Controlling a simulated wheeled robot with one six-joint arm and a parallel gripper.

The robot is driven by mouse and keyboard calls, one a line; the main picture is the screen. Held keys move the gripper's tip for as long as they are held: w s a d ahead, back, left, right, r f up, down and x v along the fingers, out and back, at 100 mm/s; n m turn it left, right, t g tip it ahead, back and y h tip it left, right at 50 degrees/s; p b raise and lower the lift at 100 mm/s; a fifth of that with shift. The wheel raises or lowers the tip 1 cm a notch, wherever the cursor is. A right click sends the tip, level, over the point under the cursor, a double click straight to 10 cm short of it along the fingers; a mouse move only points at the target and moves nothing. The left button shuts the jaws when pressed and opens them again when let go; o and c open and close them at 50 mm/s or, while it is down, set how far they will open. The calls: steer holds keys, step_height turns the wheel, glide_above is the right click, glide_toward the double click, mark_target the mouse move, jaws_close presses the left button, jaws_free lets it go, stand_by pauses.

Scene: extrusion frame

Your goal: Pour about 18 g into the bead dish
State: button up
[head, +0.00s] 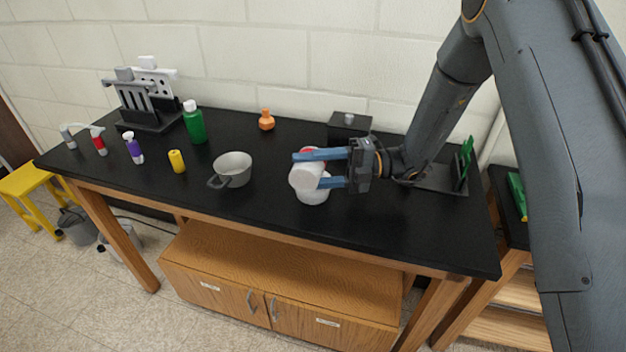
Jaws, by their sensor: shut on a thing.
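My gripper (309,169) reaches in from the right over the black bench. Its blue fingers are shut on a white cup (304,178), which looks tilted. A white dish or bowl (314,197) shows directly below the cup and is partly hidden by it. It may be the bead dish, but I cannot tell for sure. Something red (312,153) shows behind the upper finger, mostly covered. I cannot see beads, a stream, or the inside of either container.
A grey pot with a handle (234,168) stands left of my gripper. Further left are a yellow cylinder (177,161), a green bottle (194,123) and a rack (149,119). An orange flask (266,120) stands at the back. The front right bench (400,225) is clear.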

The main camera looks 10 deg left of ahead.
steer(key=shift+w+r+m+y+p, duration=0.25)
steer(key=shift+r+m+p, duration=0.4)
steer(key=shift+r, duration=0.25)
steer(key=shift+w+r+m+y+p, duration=0.25)
steer(key=shift+r+m+p, duration=0.4)
steer(key=shift+r, duration=0.2)
stand_by(2.8)
